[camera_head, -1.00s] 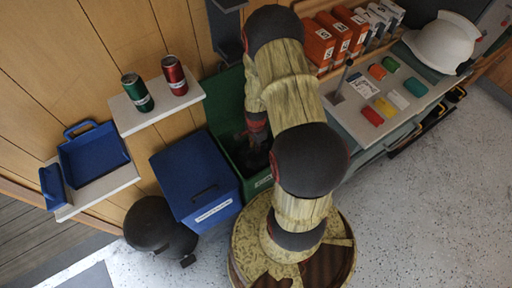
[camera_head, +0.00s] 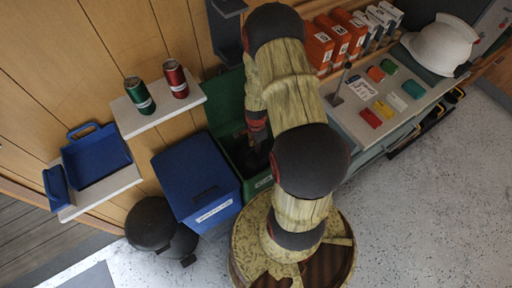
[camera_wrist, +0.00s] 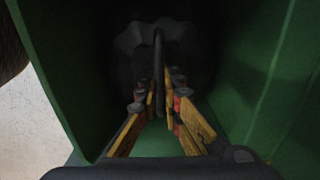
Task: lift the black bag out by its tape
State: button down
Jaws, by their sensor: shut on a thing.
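In the wrist view, my gripper (camera_wrist: 160,106) reaches down inside the green bin (camera_wrist: 245,70). Its fingers are closed on a dark upright loop, the tape (camera_wrist: 158,55) of the black bag. The black bag (camera_wrist: 188,46) lies below in the dark of the bin, and its outline is hard to make out. In the head view, the green bin (camera_head: 228,100) stands against the wood wall, and my arm hides much of it. The black bag (camera_head: 256,160) shows as a dark patch inside; my fingertips are hidden there.
A blue lidded bin (camera_head: 195,175) stands left of the green bin. A shelf (camera_head: 188,93) above holds a green can (camera_head: 138,94) and a red can (camera_head: 176,78). A workbench (camera_head: 350,118) with small coloured blocks stands at right. Open floor lies at lower right.

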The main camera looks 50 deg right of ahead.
jog(key=shift+r+p, duration=2.45)
jog(key=shift+r, duration=1.2)
notch_tip(320, 180, up, 9)
jog(key=p, duration=0.6)
jog(key=shift+p, duration=0.35)
notch_tip(320, 180, up, 9)
jog(key=p, duration=0.6)
notch_tip(320, 180, up, 9)
jog(key=p, duration=0.6)
